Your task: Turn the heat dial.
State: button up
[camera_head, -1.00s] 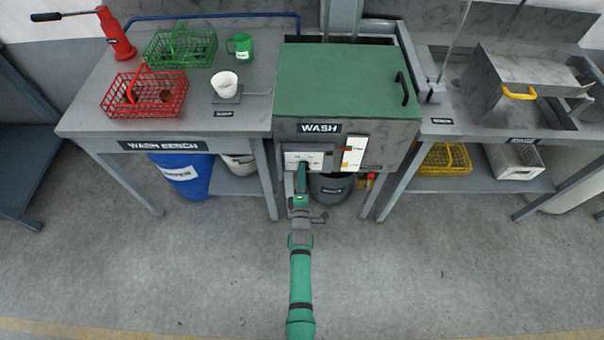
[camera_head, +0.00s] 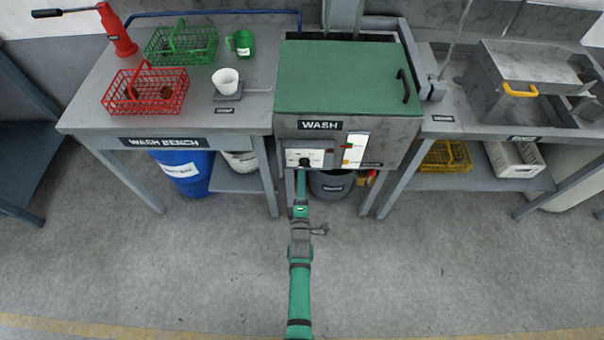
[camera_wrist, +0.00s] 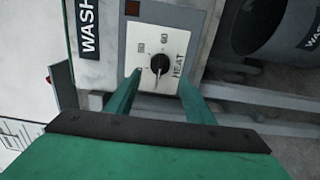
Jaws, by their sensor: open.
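The heat dial is a round black knob (camera_head: 304,161) on a pale panel at the lower left of the WASH machine's front. In the wrist view the dial (camera_wrist: 160,63) shows sideways, with a white pointer line toward the picture bottom, HEAT lettering to its right and number marks above it. My gripper (camera_wrist: 159,77) is open and empty, its two green fingers apart. The dial appears just beyond the fingertips, between their lines, with no contact visible. In the head view my gripper (camera_head: 301,180) is below and in front of the panel.
The WASH machine (camera_head: 350,80) has a green lid. A dark bin (camera_head: 330,187) stands beneath it. The wash bench (camera_head: 90,125) on the left holds a red basket (camera_head: 150,92), green basket (camera_head: 185,45) and white cup (camera_head: 225,80). The floor in front is clear.

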jog(key=s, duration=0.5)
jog(key=shift+s, duration=0.35)
jog(key=s+r+m+g, duration=0.15)
jog(key=s+m, duration=0.25)
jog(key=s, duration=0.7)
jog(key=s+r+m, duration=0.3)
jog(key=s+m, duration=0.2)
jog(key=s, duration=0.5)
jog(key=s+d+r+m+g, duration=0.1)
jog(key=s+r+m, duration=0.8)
jog(key=s+r, duration=0.6)
jog(key=shift+s+r, duration=0.25)
jog(key=shift+s, duration=0.05)
